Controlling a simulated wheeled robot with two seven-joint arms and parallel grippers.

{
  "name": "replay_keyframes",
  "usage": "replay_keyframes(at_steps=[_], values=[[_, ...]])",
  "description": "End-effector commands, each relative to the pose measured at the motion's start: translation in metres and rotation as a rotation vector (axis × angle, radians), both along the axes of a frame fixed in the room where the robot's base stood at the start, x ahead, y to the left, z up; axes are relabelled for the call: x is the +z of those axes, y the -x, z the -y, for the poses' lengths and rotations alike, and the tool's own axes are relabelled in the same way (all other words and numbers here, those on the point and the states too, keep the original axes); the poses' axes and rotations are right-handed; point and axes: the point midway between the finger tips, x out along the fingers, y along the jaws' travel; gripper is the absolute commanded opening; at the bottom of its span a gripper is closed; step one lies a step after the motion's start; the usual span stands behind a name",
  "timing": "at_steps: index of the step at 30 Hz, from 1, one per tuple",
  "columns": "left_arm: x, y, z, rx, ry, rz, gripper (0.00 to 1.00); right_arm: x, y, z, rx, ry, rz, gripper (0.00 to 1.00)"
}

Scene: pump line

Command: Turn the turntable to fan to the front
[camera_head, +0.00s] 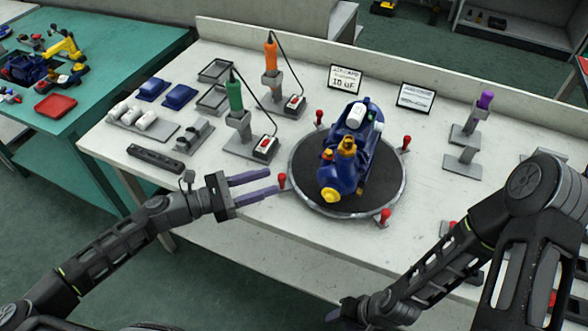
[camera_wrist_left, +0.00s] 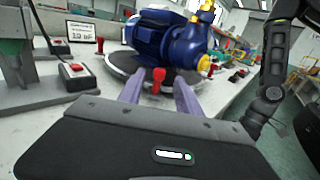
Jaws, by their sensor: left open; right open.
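The round turntable (camera_head: 300,192) has a dark top and a grey rim, with several red-knobbed handles around it. A blue pump (camera_head: 349,150) with yellow-orange fittings stands on it; the pump also shows in the left wrist view (camera_wrist_left: 168,38). My left gripper (camera_head: 277,184) is open at the turntable's left edge, fingers pointing at it. A red knob (camera_head: 282,181) is at its fingertips; in the left wrist view the red knob (camera_wrist_left: 158,77) appears between the two fingers. I cannot tell whether they touch it. My right gripper (camera_head: 335,314) is low at the table's front, partly hidden by its arm.
A green screwdriver (camera_head: 234,93) and an orange screwdriver (camera_head: 271,55) stand in holders behind my left gripper. Blue parts, trays and white cylinders lie at the left. Two signs (camera_head: 345,79) stand behind the turntable. A purple-topped tool (camera_head: 485,100) stands at the right.

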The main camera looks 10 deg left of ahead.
Motion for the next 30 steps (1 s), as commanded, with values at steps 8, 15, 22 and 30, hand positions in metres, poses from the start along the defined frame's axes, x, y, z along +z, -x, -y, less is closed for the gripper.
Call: replay_keyframes(at_steps=[8, 15, 22, 30], values=[[0.001, -0.007, 0.013, -0.003, 0.0, 0.001, 0.41, 0.003, 0.0, 0.0, 0.0, 0.0, 0.001, 0.42], [0.002, -0.026, 0.046, -0.003, 0.001, 0.002, 0.41, 0.01, 0.0, 0.0, 0.0, 0.0, 0.0, 0.42], [0.001, -0.039, 0.066, -0.001, -0.001, 0.001, 0.41, 0.014, 0.0, 0.0, 0.0, 0.0, 0.0, 0.42], [0.0, -0.04, 0.067, 0.001, -0.001, 0.0, 0.41, 0.013, 0.0, 0.0, 0.0, 0.0, 0.0, 0.42]])
